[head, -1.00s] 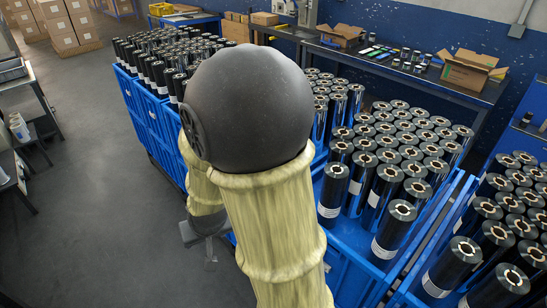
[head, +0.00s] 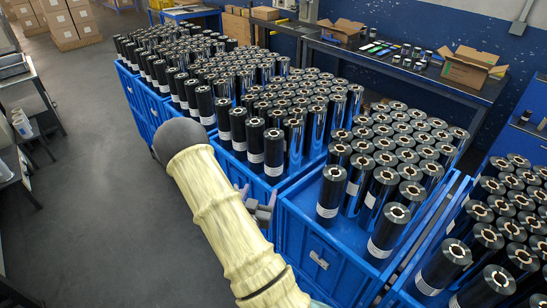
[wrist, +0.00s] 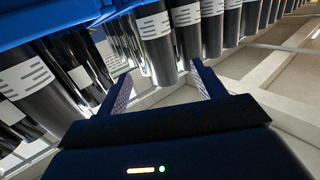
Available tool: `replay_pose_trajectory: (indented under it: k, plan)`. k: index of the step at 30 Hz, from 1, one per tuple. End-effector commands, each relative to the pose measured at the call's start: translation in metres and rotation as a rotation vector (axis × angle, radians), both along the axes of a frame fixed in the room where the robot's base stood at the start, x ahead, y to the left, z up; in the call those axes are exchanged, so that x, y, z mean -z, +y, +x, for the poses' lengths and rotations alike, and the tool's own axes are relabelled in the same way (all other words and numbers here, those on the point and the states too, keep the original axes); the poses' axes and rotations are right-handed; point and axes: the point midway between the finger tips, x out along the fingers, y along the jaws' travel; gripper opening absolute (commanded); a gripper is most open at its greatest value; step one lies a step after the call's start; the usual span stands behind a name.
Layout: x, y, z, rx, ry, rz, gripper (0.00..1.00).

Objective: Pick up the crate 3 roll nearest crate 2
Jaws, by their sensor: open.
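Black film rolls with white labels stand upright in a row of blue crates. I cannot read any crate numbers, so I cannot tell which is crate 3. My gripper (head: 264,203) is open and empty, beside the front walls of these two crates. In the wrist view, the open fingers (wrist: 160,88) have labelled rolls (wrist: 155,45) beyond them.
Another filled crate (head: 400,298) stands at the lower right. A workbench (head: 400,70) with open cardboard boxes (head: 468,68) runs behind the crates. Grey floor (head: 90,215) is clear on the left. A side table stands at the left edge.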

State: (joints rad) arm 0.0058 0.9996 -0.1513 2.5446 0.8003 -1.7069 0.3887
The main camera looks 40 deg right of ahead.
Motion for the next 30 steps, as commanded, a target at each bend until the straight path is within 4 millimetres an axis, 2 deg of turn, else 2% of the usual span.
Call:
replay_pose_trajectory:
  k: [4, 16, 30]
  plan:
    - [-0.005, -0.001, -0.003, -0.001, -0.018, -0.052, 0.69]
    - [-0.003, -0.001, 0.0, -0.004, -0.023, -0.049, 0.69]
    - [0.0, -0.017, 0.012, -0.003, -0.024, -0.049, 0.69]
